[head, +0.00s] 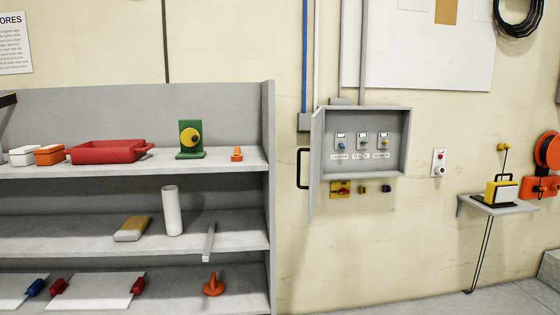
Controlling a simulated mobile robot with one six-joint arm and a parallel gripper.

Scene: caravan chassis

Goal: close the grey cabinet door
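The grey cabinet (403,128) is mounted on the cream wall right of the shelving. Its interior is exposed, with several small labelled switches inside. Its grey door (316,165) is hinged on the left and stands open, swung outward so that it shows almost edge-on. A black bar handle (303,168) sits on the door's outer face, on the left side. My gripper is not in the head view.
A grey shelf unit (269,190) with several items fills the left side, its end panel near the door. A small wall shelf (498,207) with a yellow device (502,190) stands out at right. The floor (460,303) below the cabinet looks clear.

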